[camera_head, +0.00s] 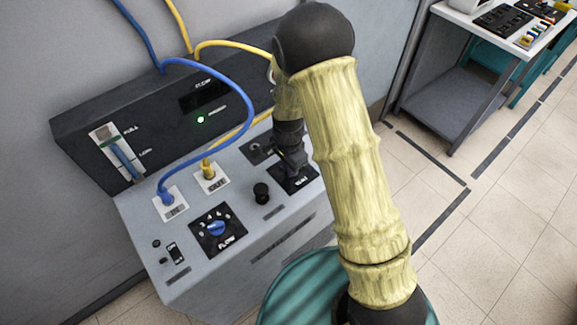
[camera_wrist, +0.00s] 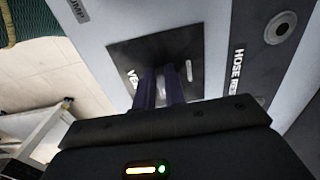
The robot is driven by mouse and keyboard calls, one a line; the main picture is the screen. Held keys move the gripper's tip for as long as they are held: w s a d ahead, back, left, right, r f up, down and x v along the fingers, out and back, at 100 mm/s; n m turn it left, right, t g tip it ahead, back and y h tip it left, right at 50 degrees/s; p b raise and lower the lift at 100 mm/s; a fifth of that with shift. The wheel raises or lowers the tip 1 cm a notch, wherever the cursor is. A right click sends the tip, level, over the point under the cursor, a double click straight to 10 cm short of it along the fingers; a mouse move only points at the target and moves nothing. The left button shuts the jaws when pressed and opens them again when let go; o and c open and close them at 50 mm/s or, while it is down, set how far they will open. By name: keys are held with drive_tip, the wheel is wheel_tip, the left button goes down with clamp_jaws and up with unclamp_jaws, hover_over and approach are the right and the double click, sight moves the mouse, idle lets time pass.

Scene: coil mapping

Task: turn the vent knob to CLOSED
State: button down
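The black vent plate (camera_wrist: 190,47) fills the middle of the wrist view, its label partly hidden behind my fingers. My gripper (camera_wrist: 161,80) reaches down onto this plate, its two dark fingers a narrow gap apart. A pale grey piece (camera_wrist: 160,88), apparently the vent knob, shows between them; most of it is hidden, and I cannot tell whether the fingers press on it. In the head view my gripper (camera_head: 292,158) points down at the vent plate (camera_head: 302,181) at the panel's right end. The knob's pointing direction is not visible.
The grey panel also carries a blue flow knob (camera_head: 216,227), a black knob (camera_head: 261,192), and IN and OUT ports with a blue hose (camera_head: 250,105) and a yellow hose (camera_head: 232,127). A dark gauge box (camera_head: 165,125) with a green light stands behind. Open floor lies to the right.

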drive_tip(key=shift+n, duration=0.4)
drive_tip(key=n, duration=0.4)
drive_tip(key=shift+s+d, duration=0.2)
drive_tip(key=shift+d, duration=0.1)
drive_tip(key=n, duration=0.4)
drive_tip(key=shift+d+n, duration=0.3)
drive_tip(key=n, duration=0.4)
drive_tip(key=shift+d+r+n, duration=0.1)
drive_tip(key=shift+d+n, duration=0.2)
drive_tip(key=shift+d, duration=0.05)
drive_tip(key=shift+w+d+n+p, duration=0.15)
drive_tip(key=shift+n+p, duration=0.3)
drive_tip(key=shift+n, duration=1.55)
drive_tip(key=c, duration=1.5)
unclamp_jaws()
drive_tip(key=shift+o, duration=0.2)
drive_tip(key=shift+d, duration=0.1)
